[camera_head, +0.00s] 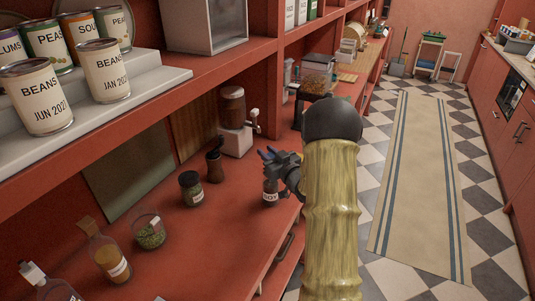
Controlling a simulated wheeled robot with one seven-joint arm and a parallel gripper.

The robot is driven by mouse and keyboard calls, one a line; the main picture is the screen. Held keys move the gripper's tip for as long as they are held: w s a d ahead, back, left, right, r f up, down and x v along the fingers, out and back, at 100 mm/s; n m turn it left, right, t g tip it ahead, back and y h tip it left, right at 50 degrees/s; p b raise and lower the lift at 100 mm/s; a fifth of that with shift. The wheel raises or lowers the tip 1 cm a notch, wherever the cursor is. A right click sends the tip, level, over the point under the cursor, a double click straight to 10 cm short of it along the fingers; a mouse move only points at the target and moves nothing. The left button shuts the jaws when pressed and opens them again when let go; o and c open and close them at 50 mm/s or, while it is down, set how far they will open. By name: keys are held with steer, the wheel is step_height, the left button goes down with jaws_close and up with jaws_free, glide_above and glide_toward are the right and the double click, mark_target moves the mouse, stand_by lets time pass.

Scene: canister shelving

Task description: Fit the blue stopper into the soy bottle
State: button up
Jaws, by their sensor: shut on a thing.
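The soy bottle (270,194), small and dark with a white label, stands upright on the red counter near its front edge. My gripper (271,163) is right above the bottle, reaching in from the right. It is shut, with blue showing at its fingers, which I take to be the blue stopper (271,151). The fingers hide most of the stopper and the top of the bottle. I cannot tell whether the stopper touches the bottle's mouth.
A dark jar (191,188), a glass of green bits (150,232) and a corked bottle (108,257) stand left on the counter. A dispenser (234,122) stands behind. Shelves with cans (104,70) overhang the counter at left. Counter around the soy bottle is clear.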

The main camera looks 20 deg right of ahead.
steer(key=shift+f+b, duration=0.45)
steer(key=o, duration=1.1)
steer(key=s+b, duration=0.1)
steer(key=s, duration=0.4)
steer(key=s+d+b, duration=0.1)
steer(key=s+b, duration=0.1)
steer(key=s, duration=0.4)
steer(key=s+d+b, duration=0.1)
steer(key=s, duration=0.5)
steer(key=shift+s+d+b, duration=0.15)
steer(key=shift+d+b, duration=0.1)
steer(key=shift+b, duration=0.1)
